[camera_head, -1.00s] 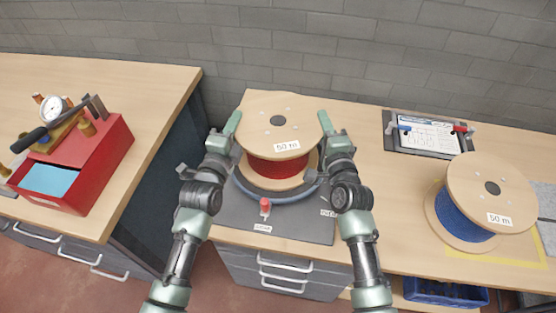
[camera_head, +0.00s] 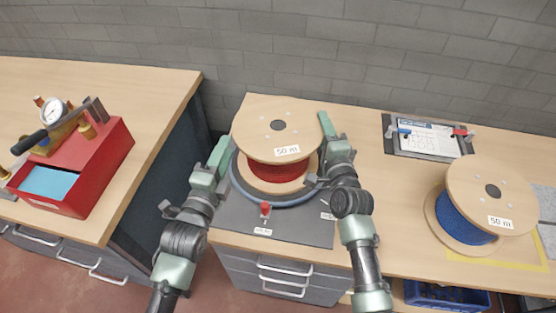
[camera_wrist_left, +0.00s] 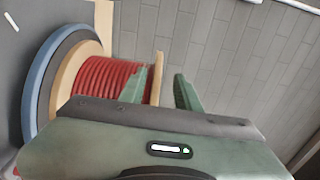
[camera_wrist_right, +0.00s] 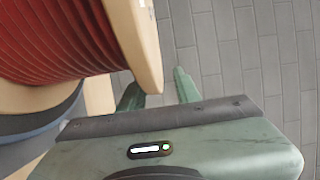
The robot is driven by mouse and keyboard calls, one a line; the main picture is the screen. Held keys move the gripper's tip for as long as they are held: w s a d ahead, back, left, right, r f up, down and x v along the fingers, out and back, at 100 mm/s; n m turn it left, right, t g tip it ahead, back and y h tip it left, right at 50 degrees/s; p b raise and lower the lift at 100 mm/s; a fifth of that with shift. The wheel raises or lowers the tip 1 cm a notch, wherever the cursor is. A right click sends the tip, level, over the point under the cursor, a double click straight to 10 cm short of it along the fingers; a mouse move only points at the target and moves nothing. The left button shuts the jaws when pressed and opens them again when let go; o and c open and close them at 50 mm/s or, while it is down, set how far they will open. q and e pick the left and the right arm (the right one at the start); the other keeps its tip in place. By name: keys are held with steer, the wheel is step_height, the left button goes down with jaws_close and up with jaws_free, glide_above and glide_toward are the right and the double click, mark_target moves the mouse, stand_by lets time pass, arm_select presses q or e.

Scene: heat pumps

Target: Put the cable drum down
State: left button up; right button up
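The cable drum with red cable (camera_head: 275,172) stands upright on a round, blue-rimmed turntable (camera_head: 237,187) on the bench. Its wooden top flange (camera_head: 253,140) carries a "50 m" label. My left gripper (camera_head: 218,155) is open at the drum's left side, fingers apart; in the left wrist view the flange edge (camera_wrist_left: 157,78) shows near the fingers (camera_wrist_left: 160,90). My right gripper (camera_head: 328,130) is at the right edge of the flange, its fingers (camera_wrist_right: 157,90) apart with the flange edge (camera_wrist_right: 150,65) showing by the gap. Whether either touches the flange cannot be told.
A drum with blue cable (camera_head: 462,215) stands on the bench at right. A clipboard (camera_head: 428,138) lies behind it. A red knob (camera_head: 265,209) sits in front of the turntable. A red toolbox (camera_head: 95,165) stands on the left bench, across a gap.

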steer(key=shift+s+d, duration=0.1)
steer(key=shift+s, duration=0.15)
arm_select(q)
steer(key=v, duration=0.3)
steer(key=shift+s, duration=0.1)
arm_select(e)
steer(key=s+d, duration=0.1)
steer(key=s, duration=1)
steer(key=shift+s+d, duration=0.2)
steer(key=shift+d, duration=0.15)
